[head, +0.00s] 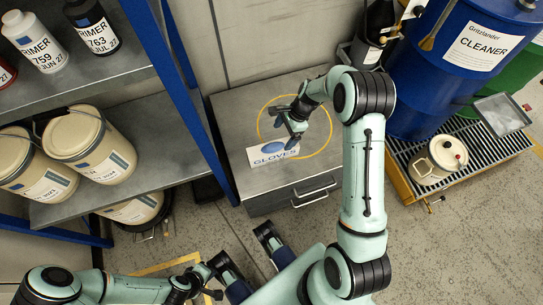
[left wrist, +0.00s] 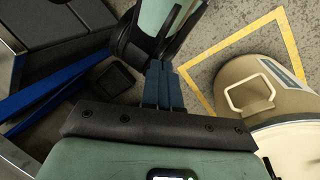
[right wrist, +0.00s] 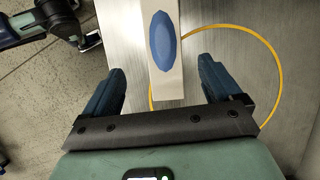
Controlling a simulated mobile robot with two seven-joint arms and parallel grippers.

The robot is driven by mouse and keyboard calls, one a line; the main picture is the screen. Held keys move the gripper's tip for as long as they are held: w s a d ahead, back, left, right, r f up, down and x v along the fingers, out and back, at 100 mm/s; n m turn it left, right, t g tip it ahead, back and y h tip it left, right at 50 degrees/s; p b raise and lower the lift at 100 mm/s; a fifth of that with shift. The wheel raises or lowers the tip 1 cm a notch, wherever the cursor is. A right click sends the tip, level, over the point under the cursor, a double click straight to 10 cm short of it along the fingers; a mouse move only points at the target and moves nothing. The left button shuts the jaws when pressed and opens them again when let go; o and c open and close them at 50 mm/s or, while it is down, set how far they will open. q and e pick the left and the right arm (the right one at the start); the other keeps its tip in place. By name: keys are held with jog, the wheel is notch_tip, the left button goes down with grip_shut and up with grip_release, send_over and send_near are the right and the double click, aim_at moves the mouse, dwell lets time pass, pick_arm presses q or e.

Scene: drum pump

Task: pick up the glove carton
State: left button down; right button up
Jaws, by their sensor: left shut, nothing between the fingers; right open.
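The glove carton (head: 273,152), white with a blue oval and the word GLOVES, lies at the front left of the grey cabinet's top. My right gripper (head: 285,122) is open just above the carton in the head view, its hand partly covering the carton's far side. In the right wrist view the carton (right wrist: 164,75) extends between the two spread fingers, with a gap on each side; I cannot tell its exact distance. My left gripper (left wrist: 162,88) is shut and empty, low near the floor, away from the carton.
A yellow ring (head: 327,147) lies around the carton's area on the cabinet top (head: 232,110). A blue shelf post (head: 190,80) stands left of the cabinet, with pails (head: 78,140) on the shelf. A blue drum (head: 420,75) stands right. My right forearm crosses the cabinet's right side.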

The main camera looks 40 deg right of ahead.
aim_at(273, 147)
jog(key=shift+w+d+r, duration=0.15)
jog(key=shift+w+d, duration=0.2)
jog(key=shift+w, duration=0.05)
jog(key=shift+w+m+b, duration=0.15)
jog(key=shift+m+b, duration=0.15)
jog(key=b+x, duration=0.1)
jog(key=x, duration=0.6)
jog(key=shift+a+f, duration=0.2)
jog(key=shift+f, duration=0.05)
jog(key=x, duration=0.1)
jog(key=b+x, duration=0.1)
jog(key=x, duration=0.1)
jog(key=b+x, duration=0.1)
jog(key=x, duration=0.1)
jog(key=shift+s+a, duration=0.2)
jog(key=shift+a, duration=0.05)
pick_arm(q)
jog(key=w+a+f+t, duration=0.1)
jog(key=w+a+f, duration=0.1)
jog(key=w+f, duration=0.2)
jog(key=shift+w+a+f+t+y, duration=0.25)
jog(key=shift+w+f+t+y, duration=0.15)
jog(key=shift+w, duration=0.25)
pick_arm(e)
jog(key=c, duration=1.3)
